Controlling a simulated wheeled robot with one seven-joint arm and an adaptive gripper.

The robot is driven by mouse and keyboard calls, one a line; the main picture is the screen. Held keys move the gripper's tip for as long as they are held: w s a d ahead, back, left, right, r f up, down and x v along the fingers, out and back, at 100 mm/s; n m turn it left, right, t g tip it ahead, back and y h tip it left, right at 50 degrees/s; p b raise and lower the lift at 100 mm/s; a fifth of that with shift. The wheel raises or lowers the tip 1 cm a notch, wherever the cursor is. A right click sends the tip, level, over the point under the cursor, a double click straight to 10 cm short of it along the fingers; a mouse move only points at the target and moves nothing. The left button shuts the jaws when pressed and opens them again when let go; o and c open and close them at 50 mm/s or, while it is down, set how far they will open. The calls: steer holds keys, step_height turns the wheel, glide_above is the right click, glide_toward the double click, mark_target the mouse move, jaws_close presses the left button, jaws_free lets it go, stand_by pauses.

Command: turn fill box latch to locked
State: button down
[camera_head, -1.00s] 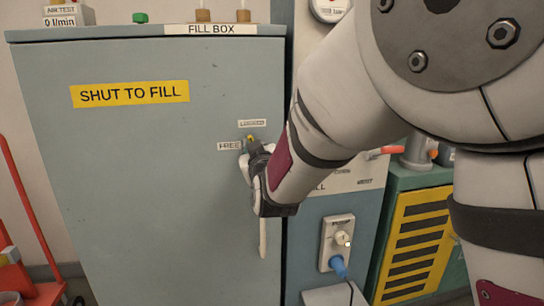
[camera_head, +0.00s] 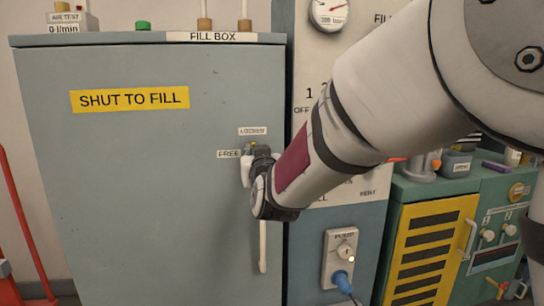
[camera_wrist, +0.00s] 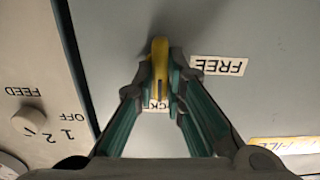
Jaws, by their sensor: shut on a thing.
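The fill box (camera_head: 130,190) is a grey-blue cabinet with its door shut. Its latch is mostly hidden behind my gripper (camera_head: 256,152) in the head view. In the wrist view, which is upside down, the yellow latch (camera_wrist: 159,58) sits between the fingertips of my gripper (camera_wrist: 158,78), which is shut on it. The latch lies lengthwise toward the LOCKED label (camera_wrist: 156,107), which the fingers partly cover. The FREE label (camera_wrist: 218,65) is to the side. In the head view the LOCKED label (camera_head: 252,131) is above and the FREE label (camera_head: 229,154) is left.
A pale door handle (camera_head: 262,246) hangs below my gripper. To the right are a panel with a gauge (camera_head: 330,12), a socket with a blue plug (camera_head: 341,279), and a green cabinet (camera_head: 395,205). A red frame (camera_head: 25,225) stands at far left.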

steer(key=c, duration=1.7)
jaws_free()
steer(key=shift+o, duration=0.2)
steer(key=shift+s, duration=0.1)
steer(key=v, duration=1.2)
